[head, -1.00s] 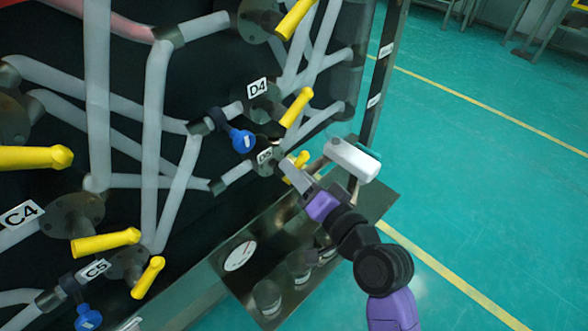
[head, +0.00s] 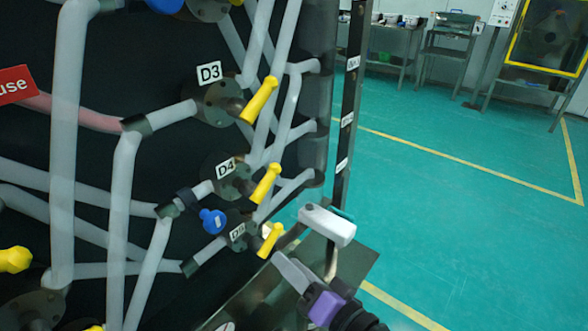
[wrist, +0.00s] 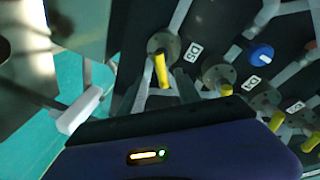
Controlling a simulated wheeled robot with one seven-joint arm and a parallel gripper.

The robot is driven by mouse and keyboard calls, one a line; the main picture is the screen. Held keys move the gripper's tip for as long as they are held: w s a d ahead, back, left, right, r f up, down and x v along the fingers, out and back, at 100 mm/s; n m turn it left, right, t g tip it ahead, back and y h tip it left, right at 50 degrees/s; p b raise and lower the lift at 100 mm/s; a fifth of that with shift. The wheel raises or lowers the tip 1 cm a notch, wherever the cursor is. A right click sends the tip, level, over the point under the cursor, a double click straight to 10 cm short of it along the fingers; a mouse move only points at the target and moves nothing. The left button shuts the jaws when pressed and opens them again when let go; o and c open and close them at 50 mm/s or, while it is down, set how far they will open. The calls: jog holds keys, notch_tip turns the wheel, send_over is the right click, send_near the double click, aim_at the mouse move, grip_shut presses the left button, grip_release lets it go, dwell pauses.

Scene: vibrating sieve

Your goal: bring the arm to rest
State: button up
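My gripper (head: 283,256) is at the lower middle of the head view, just below and right of the yellow handle (head: 270,240) of the D5 valve. In the wrist view the fingers (wrist: 158,92) show on either side of a yellow handle (wrist: 162,70) near the D5 label. I cannot tell how far the fingertips are from that handle; no contact shows. The purple wrist part (head: 328,308) is at the bottom edge, and the rest of my arm is cut off.
The dark panel with grey pipes carries more yellow handles at D3 (head: 258,100) and D4 (head: 265,184), and a blue knob (head: 213,221). A white box (head: 328,224) on a post stands close right of my gripper. The green floor (head: 440,230) farther right is clear.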

jog(key=s+d+t+h, duration=0.3)
jog(key=d+h, duration=0.1)
jog(key=d, duration=0.3)
jog(key=s+d+t+h, duration=0.2)
jog(key=s+d+h, duration=0.15)
jog(key=d, duration=0.25)
jog(key=s+d+f+n+g+h, duration=0.1)
jog(key=s+d, duration=0.2)
jog(key=s, duration=0.6)
jog(key=s+d+f+n+g+h, duration=0.1)
jog(key=s+d, duration=0.1)
jog(key=s, duration=0.7)
jog(key=s+d+f+n+g+h, duration=0.1)
jog(key=s+d+f+h, duration=0.15)
jog(key=s, duration=0.65)
notch_tip(320, 180, up, 15)
jog(key=y+p, duration=0.1)
jog(key=p, duration=1.3)
jog(key=shift+s+d, duration=0.15)
jog(key=shift+s, duration=0.15)
